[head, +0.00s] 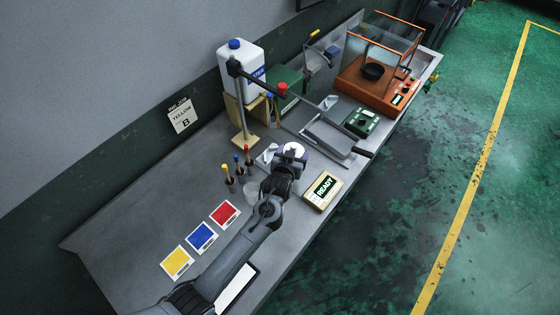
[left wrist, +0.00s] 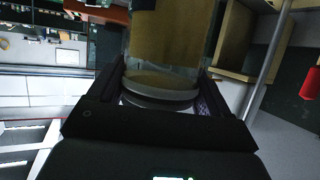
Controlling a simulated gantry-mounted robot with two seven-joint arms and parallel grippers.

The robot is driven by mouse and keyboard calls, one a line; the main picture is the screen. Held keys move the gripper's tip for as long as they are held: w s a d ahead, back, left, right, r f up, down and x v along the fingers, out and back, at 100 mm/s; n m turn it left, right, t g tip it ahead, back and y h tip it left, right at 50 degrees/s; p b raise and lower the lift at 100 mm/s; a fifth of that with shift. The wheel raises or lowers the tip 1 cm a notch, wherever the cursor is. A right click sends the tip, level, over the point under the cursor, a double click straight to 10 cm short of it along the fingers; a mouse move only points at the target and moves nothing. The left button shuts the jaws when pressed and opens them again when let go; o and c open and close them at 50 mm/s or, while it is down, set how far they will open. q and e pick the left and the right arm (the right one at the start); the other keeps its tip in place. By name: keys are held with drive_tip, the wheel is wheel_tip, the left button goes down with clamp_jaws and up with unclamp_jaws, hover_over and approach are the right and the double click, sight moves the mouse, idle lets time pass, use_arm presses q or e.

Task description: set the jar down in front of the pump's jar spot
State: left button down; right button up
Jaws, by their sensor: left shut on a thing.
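My left gripper (head: 290,158) is over the middle of the bench, shut on the jar. In the left wrist view, the jar (left wrist: 165,45) is a clear cylinder between my fingers, with a pale round end (left wrist: 160,84) close to the gripper. Tan shows through its wall. In the head view, only a whitish round part of the jar (head: 294,147) shows behind the gripper. I cannot tell whether its lower end touches the bench. A cream box with a READY display (head: 322,190) sits just right of the gripper. The pump's jar spot is not clearly identifiable. My right gripper is not in view.
A post on a wooden base (head: 245,140), several coloured-top droppers (head: 237,165) and a clear cup (head: 250,194) stand near my arm. A metal tray (head: 325,135) and a green device (head: 362,122) lie beyond. Yellow, blue and red cards (head: 201,236) lie left. The far-left bench is clear.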

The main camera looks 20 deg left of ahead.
use_arm(q)
drive_tip(key=shift+w+d+r, duration=0.1)
drive_tip(key=shift+w+r, duration=1)
drive_tip(key=shift+w, duration=0.1)
drive_tip(key=shift+s+a, duration=0.1)
drive_tip(key=shift+a, duration=0.1)
drive_tip(key=s+a+f+p, duration=0.2)
drive_tip(key=s+a+f, duration=0.5)
drive_tip(key=f, duration=0.3)
drive_tip(key=shift+s+a+f, duration=0.2)
drive_tip(key=shift+s, duration=0.4)
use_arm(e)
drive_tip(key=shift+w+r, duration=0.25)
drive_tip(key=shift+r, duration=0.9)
use_arm(q)
drive_tip(key=shift+f, duration=0.2)
unclamp_jaws()
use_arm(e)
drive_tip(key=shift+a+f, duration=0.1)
